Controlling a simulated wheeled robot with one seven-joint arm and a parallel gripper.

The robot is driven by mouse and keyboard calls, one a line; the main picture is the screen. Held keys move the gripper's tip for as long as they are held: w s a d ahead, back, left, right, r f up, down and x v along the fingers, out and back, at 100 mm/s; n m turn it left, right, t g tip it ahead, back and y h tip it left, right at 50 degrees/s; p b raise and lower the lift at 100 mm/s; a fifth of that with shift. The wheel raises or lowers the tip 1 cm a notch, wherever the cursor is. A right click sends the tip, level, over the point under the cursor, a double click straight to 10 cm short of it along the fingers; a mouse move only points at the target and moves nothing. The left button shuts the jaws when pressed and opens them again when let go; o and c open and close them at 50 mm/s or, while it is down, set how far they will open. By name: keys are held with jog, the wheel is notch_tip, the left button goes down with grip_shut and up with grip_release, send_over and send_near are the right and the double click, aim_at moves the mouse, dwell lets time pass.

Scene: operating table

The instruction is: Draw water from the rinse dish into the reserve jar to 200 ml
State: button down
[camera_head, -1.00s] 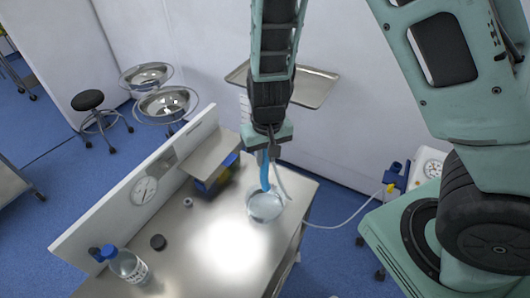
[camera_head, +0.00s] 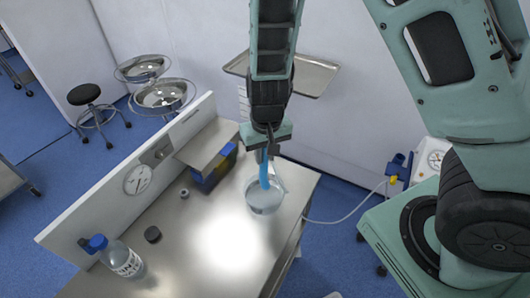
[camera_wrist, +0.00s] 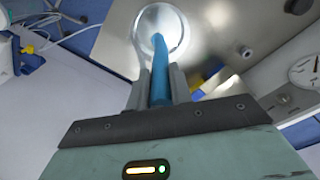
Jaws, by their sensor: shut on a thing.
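The rinse dish (camera_head: 263,203) is a round metal bowl near the table's right edge; it also shows in the wrist view (camera_wrist: 176,24). My gripper (camera_wrist: 159,84) is shut on a blue suction wand (camera_wrist: 159,86), which points down over the dish in the head view (camera_head: 264,172). The wand's lower end lies within the dish's outline; I cannot tell whether it touches the water. A clear tube (camera_head: 345,217) runs right to a white unit with a gauge (camera_head: 433,158) and a blue part with a yellow fitting (camera_head: 395,170). No jar's water level is readable.
A blue-capped bottle (camera_head: 122,260), a dark round lid (camera_head: 152,234) and a small metal piece (camera_head: 184,193) stand on the table (camera_head: 200,260). A blue and yellow box (camera_head: 212,170) sits under a raised shelf (camera_head: 207,143). A metal tray (camera_head: 315,77) is behind my arm.

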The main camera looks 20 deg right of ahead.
aim_at(265, 170)
jog(key=shift+f+b, duration=2.35)
jog(key=shift+f, duration=0.65)
jog(key=shift+r, duration=0.2)
notch_tip(265, 170, up, 10)
jog(key=p, duration=0.9)
jog(key=shift+p, duration=0.4)
jog(key=shift+f, duration=0.15)
jog(key=shift+s, duration=0.1)
